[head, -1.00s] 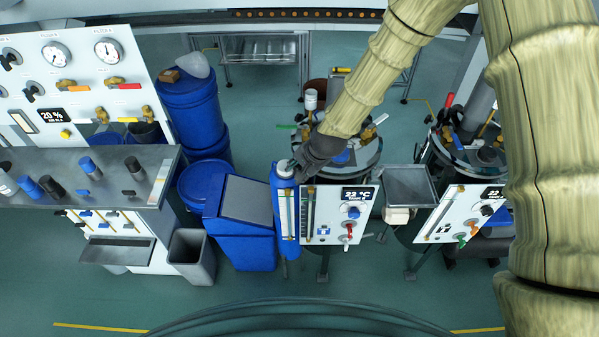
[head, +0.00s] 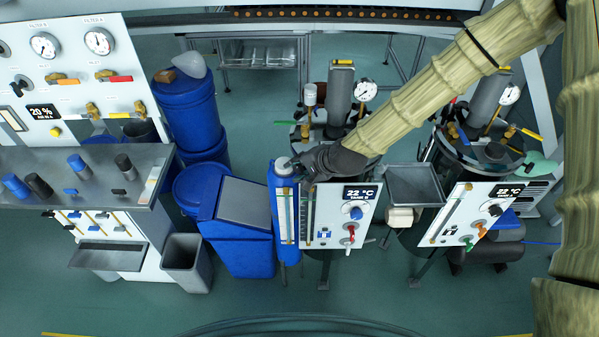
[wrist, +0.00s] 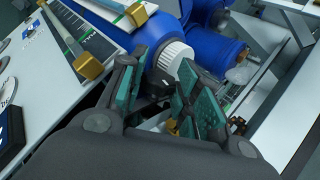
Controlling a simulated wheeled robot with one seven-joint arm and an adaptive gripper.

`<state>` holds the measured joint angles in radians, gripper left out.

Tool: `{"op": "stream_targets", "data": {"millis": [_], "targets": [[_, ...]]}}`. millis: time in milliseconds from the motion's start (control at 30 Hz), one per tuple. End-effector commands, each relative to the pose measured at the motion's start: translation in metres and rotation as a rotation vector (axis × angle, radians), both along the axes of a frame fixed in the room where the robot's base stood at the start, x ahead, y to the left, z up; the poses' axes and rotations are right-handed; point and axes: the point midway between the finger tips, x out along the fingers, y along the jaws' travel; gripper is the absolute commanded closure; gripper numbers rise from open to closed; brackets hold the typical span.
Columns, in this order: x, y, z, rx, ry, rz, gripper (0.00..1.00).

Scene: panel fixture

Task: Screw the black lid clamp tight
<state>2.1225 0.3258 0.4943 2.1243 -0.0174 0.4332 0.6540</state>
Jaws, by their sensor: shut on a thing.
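My gripper (head: 303,166) is at the top of the blue cylinder (head: 284,215), between its grey-white cap (head: 283,163) and the left tank behind the 22 °C panel (head: 345,215). In the wrist view my gripper (wrist: 152,104) has its two teal-padded fingers close together. A small dark part (wrist: 158,87) shows between the pads, just below the white ribbed cap (wrist: 172,62). It seems to be the black lid clamp and is mostly hidden by the fingers. My arm covers much of the left tank's lid in the head view.
A blue bin (head: 240,230) stands left of the blue cylinder. A grey tray (head: 415,184) sits between the two tank panels. A second tank (head: 480,150) with gauge and valves stands to the right. Open floor lies in front.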

Motion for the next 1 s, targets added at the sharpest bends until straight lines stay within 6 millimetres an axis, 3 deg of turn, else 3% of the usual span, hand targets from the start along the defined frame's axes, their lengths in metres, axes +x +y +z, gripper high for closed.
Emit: {"op": "stream_targets", "data": {"millis": [433, 467, 567, 1000], "targets": [[-0.002, -0.001, -0.0015, 0.009, -0.007, 0.0, 0.91], [-0.002, -0.001, -0.0015, 0.009, -0.007, 0.0, 0.62], [-0.0017, -0.001, -0.0012, 0.009, -0.007, 0.0, 0.46], [-0.001, -0.0011, 0.0, 0.01, -0.009, -0.001, 0.46]]}}
